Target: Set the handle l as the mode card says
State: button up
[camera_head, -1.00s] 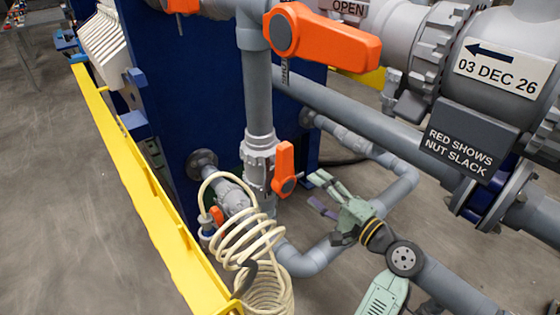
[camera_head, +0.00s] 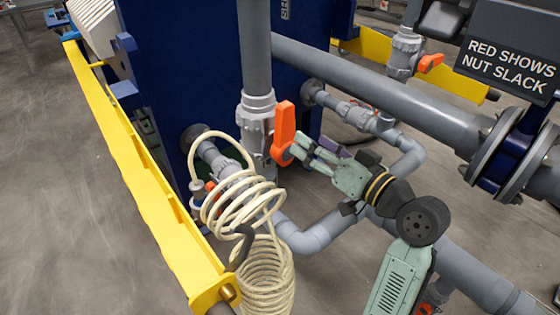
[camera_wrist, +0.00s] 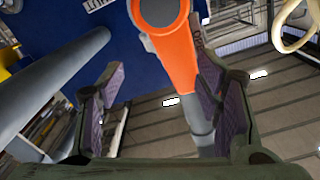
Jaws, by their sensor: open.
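An orange lever handle (camera_head: 284,132) stands upright on a grey valve on the vertical pipe; I see no label naming it handle l. My gripper (camera_head: 302,152) is beside its lower right, near the pivot, with fingers pointing left. In the wrist view the orange handle (camera_wrist: 175,62) reaches from its round pivot at the top down between the two spread, purple-lined fingers of my gripper (camera_wrist: 160,92). No mode card is in view.
A coiled cream hose (camera_head: 245,205) hangs just left of the valve. A yellow rail (camera_head: 140,180) runs along the left. Grey pipes (camera_head: 400,100) cross behind and right of my arm.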

aim_at(288, 131)
jog(key=n, duration=0.1)
jog(key=a+n+b, duration=0.1)
jog(key=n, duration=0.1)
jog(key=a+r+n+b, duration=0.1)
jog(key=shift+s, duration=0.4)
jog(key=x, duration=0.7)
jog(key=shift+p, duration=0.3)
